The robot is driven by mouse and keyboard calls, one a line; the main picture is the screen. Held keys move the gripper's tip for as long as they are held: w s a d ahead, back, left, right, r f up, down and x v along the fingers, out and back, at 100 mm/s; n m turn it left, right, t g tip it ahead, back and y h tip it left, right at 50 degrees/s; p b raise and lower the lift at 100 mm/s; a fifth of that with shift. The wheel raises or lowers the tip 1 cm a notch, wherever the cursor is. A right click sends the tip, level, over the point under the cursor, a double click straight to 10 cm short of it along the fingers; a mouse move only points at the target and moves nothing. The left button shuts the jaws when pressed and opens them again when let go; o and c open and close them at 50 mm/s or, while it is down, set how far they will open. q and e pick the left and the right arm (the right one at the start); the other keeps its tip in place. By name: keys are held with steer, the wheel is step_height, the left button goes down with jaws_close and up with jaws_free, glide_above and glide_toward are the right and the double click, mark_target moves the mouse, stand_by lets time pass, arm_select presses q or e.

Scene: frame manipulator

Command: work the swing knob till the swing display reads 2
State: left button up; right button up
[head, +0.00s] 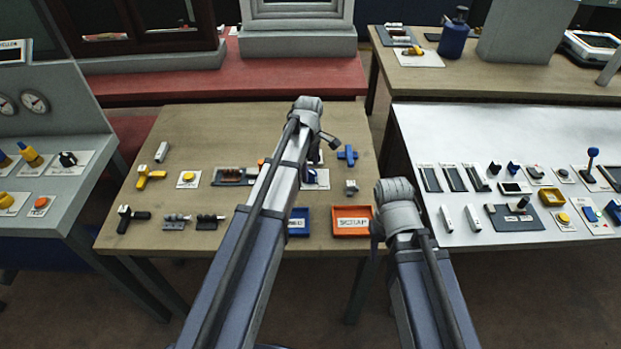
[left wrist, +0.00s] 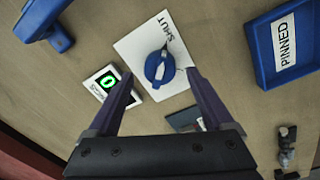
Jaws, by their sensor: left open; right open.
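A blue round knob with a raised bar (left wrist: 157,68) sits on a white plate (left wrist: 133,50) in the left wrist view. The plate's print looks like "SHUT". A small white display (left wrist: 97,93) beside it reads a green 0; its label is too small to read. In the head view the blue knob (head: 308,177) is partly hidden by my left arm. My left gripper (left wrist: 160,76) is open, its fingertips on either side of the knob in the picture, with no clear contact. My right gripper is hidden behind its own arm in the head view.
A blue "PINNED" tray (left wrist: 256,62) and a dark part (left wrist: 287,135) lie right of the knob in the wrist view. A blue fitting (left wrist: 46,18) lies at upper left. In the head view an orange "SCRAP" tray (head: 336,232) stands at the wooden table's front edge.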

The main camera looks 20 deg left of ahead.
mark_target(310, 175)
arm_select(q)
step_height(310, 175, down, 3)
steer(key=shift+r+b, duration=0.2)
steer(key=shift+b, duration=0.6)
arm_select(e)
step_height(310, 175, down, 2)
steer(key=shift+f, duration=0.25)
arm_select(q)
steer(key=shift+r, duration=0.1)
jaws_close()
